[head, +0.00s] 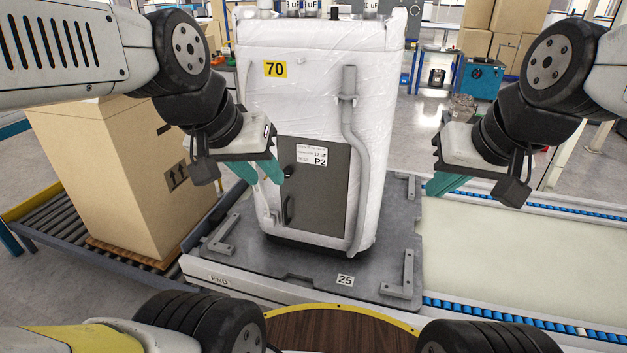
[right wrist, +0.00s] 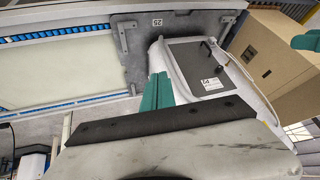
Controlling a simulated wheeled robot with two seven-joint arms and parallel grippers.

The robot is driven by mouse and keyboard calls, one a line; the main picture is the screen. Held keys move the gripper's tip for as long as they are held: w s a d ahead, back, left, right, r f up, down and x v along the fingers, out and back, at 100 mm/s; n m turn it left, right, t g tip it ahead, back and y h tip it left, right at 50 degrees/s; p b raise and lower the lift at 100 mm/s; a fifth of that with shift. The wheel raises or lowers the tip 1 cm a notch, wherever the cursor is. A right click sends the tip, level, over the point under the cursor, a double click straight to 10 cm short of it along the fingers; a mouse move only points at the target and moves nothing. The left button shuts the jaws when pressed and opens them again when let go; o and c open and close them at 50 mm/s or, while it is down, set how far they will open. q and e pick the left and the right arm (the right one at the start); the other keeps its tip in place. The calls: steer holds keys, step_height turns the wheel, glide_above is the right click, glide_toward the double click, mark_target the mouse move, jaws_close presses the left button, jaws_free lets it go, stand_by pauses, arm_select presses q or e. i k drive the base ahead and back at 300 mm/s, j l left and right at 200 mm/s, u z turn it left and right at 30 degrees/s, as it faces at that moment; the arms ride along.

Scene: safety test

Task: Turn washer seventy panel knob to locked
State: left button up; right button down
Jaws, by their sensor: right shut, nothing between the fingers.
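The white, plastic-wrapped washer with the yellow 70 label (head: 275,69) stands upright on a grey pallet plate. Its grey panel (head: 325,200) has a P2 label and is closed. A small dark knob (head: 289,171) sits at the panel's upper left; its setting is too small to read. My left gripper (head: 263,172) is at the washer's front, its teal fingers apart, one tip close beside the knob; contact cannot be told. My right gripper (head: 438,186) is shut and empty, right of the washer. The panel also shows in the right wrist view (right wrist: 185,60), as do my right fingers (right wrist: 157,92).
A dark handle (head: 288,209) is low on the panel, and a grey hose (head: 352,150) runs down its right side. A large cardboard box (head: 110,170) stands on rollers at left. The pale conveyor surface (head: 520,250) at right is clear.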

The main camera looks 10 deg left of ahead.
mark_target(288, 171)
steer(key=k+j+u, duration=0.1)
steer(key=u, duration=0.3)
steer(key=k+j+u, duration=0.1)
steer(key=j+u, duration=0.3)
